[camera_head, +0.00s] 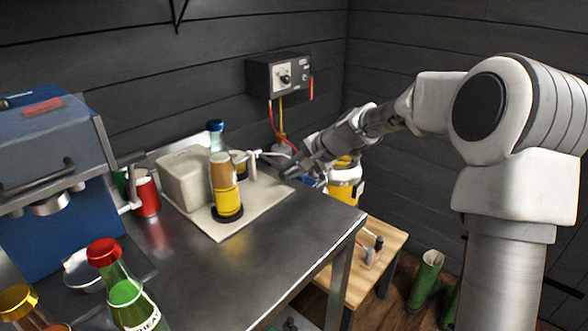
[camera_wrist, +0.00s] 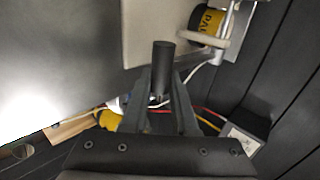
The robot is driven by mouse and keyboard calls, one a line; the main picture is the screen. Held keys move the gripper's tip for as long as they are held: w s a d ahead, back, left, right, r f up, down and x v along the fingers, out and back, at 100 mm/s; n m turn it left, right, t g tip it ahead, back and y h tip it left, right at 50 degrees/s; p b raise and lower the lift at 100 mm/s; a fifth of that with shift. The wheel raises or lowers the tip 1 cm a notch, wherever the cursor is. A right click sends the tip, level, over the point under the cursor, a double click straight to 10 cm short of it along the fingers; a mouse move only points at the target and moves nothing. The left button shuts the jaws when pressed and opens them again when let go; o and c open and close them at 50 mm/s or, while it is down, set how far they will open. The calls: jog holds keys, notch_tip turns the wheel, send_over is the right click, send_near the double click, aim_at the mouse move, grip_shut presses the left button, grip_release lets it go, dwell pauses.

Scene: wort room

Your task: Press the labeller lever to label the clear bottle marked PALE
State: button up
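The clear bottle (camera_head: 224,172) has a blue cap and amber contents. It stands upright on a dark round pad of the labeller (camera_head: 187,181), a pale box on a pale base plate. Its yellow band shows part of the word PALE in the wrist view (camera_wrist: 211,24). A white arm of the labeller (camera_head: 268,154) reaches right from beside the bottle. In the wrist view a black cylindrical handle, seemingly the lever grip (camera_wrist: 163,62), sits between my fingertips, which appear to touch both its sides. In the head view my gripper (camera_head: 293,172) is right of the labeller; its fingertips are hard to make out.
A blue machine (camera_head: 50,190) stands at the left of the steel table (camera_head: 270,255). A red-capped green bottle (camera_head: 122,292), a gold-capped bottle (camera_head: 22,305) and a red can (camera_head: 147,195) are there too. A black control box (camera_head: 280,75) hangs on the wall. A yellow container (camera_head: 343,187) stands beyond the table's right edge.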

jog(key=o, duration=0.5)
jog(key=shift+f, duration=0.15)
jog(key=shift+s+d+r, duration=0.15)
jog(key=shift+d+r, duration=0.1)
jog(key=shift+r, duration=0.2)
jog(key=p+v, duration=0.2)
jog(key=v, duration=1.4)
jog(key=shift+s+d+r, duration=0.1)
jog(key=shift+s+d, duration=0.05)
jog(key=shift+s, duration=0.05)
